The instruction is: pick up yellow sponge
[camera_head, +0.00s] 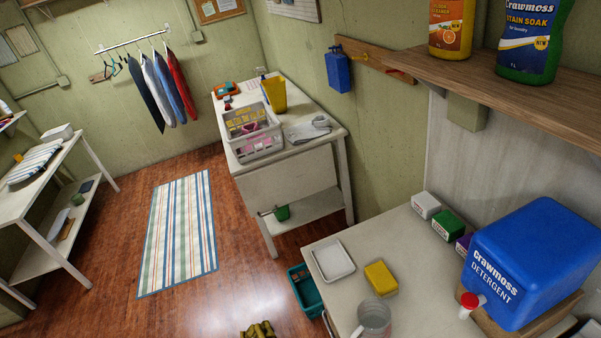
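A yellow sponge (380,278), a small rounded block, lies flat on the pale countertop (408,262) at the lower right. It sits just right of a white shallow dish (333,261) and behind a clear cup or jug (374,318), with small gaps to both. Its top and front side show and nothing covers it.
A blue detergent box (535,262) with a red-capped spout stands right of the sponge, near small cartons (447,225). A wooden shelf (510,90) with bottles overhangs the counter. A teal bin (306,290) stands on the floor. A striped rug (180,235) lies on open floor.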

